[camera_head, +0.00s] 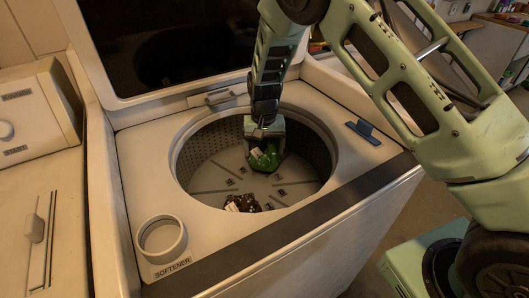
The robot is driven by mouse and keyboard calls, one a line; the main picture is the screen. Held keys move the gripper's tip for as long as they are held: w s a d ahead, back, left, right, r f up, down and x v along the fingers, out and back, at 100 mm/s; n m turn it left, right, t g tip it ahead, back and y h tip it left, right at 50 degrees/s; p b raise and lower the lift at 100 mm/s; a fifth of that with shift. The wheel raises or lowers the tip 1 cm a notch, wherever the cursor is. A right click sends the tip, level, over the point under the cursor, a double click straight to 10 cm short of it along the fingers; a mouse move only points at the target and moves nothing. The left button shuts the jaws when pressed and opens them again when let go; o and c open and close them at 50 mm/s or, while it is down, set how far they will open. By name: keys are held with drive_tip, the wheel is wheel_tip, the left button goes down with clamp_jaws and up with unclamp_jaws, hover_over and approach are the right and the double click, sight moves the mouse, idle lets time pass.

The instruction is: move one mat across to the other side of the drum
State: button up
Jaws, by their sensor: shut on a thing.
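The drum (312,155) is the round, perforated metal tub of the open top-loading washer. A green mat (268,165), crumpled and with pale patches on its left side, is in the right-back part of the drum. My gripper (264,148) reaches down into the drum from above and is shut on this green mat. The gripper hides the mat's upper part. A second mat, dark brown with white patches (242,204), lies on the drum floor at the near side, apart from the green one. The near rim may hide some of it.
The washer's raised lid (90,55) stands behind the opening. A softener cup (161,238) is at the front left of the top, and a blue clip-like piece (363,131) lies at the right. The drum floor's left part is bare.

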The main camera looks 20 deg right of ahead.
drive_tip(key=shift+f, duration=0.95)
